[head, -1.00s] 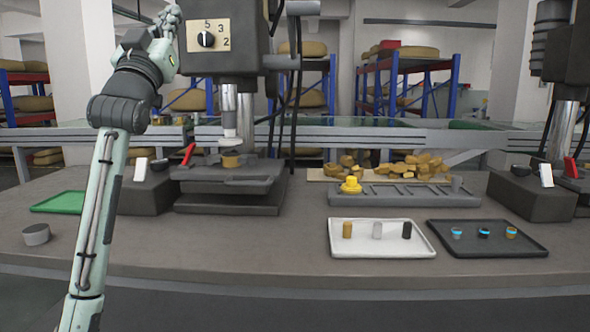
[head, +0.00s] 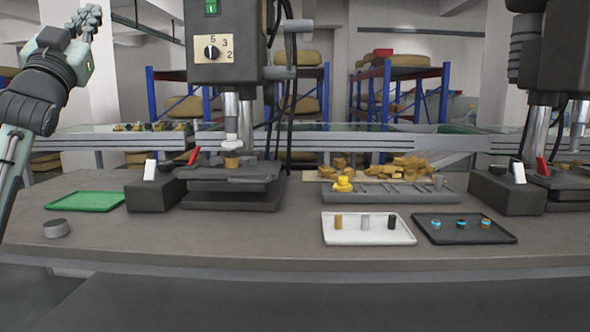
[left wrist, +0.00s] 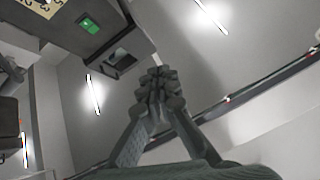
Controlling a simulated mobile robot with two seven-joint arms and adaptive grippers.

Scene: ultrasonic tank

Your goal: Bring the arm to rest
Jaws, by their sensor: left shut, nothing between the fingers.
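My left arm comes in at the left edge of the head view and reaches upward. Its gripper (head: 88,20) is raised high above the table's left end, left of the machine's dial panel. In the left wrist view the gripper (left wrist: 158,82) points up toward the ceiling, its fingers shut together with nothing between them. It touches nothing that I can see. My right gripper is not in view.
A press machine (head: 228,90) with a dial stands right of my left arm; another (head: 550,80) stands at the right. The table holds a green tray (head: 97,201), a grey cylinder (head: 57,228), a white tray (head: 368,239), a black tray (head: 463,239) and a grey rack (head: 400,200).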

